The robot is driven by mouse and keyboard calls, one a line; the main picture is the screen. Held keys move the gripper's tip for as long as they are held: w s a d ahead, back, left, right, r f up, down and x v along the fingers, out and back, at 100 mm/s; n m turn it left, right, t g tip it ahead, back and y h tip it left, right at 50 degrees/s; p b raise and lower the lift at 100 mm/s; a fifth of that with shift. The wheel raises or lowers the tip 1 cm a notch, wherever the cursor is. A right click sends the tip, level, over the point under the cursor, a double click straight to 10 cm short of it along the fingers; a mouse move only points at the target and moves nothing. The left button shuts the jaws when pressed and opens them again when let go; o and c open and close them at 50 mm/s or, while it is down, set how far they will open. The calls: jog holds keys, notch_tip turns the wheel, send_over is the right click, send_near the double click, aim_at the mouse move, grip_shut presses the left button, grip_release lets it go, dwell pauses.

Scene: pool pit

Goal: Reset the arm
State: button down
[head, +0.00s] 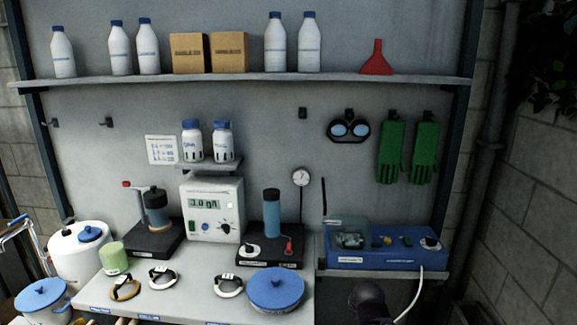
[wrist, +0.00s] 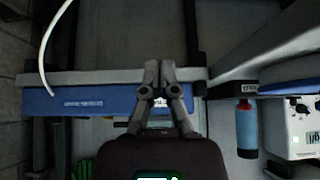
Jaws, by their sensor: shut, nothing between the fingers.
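My gripper (wrist: 158,68) shows in the wrist view with its two grey fingers together and nothing between them. In that view the fingers lie over the edge of a blue device (wrist: 105,102) with a white tube; the height between them is hard to tell. In the head view, a dark rounded part of my arm shows at the bottom, in front of the bench and below the blue device (head: 375,261). The fingertips cannot be made out in the head view.
A grey meter (head: 213,208) stands mid-bench, beside a stand with a blue cylinder (head: 271,212). A blue-lidded pot (head: 275,288) sits at the bench front. A white tube (head: 412,300) hangs from the blue device. A shelf (head: 250,79) with bottles runs above.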

jog(key=s+a+g+p, duration=0.2)
jog(key=s+g, duration=0.5)
jog(key=s, duration=0.4)
jog(key=shift+s+a+n+p, duration=0.25)
jog(key=shift+s+n+p, duration=0.05)
jog(key=shift+p, duration=0.25)
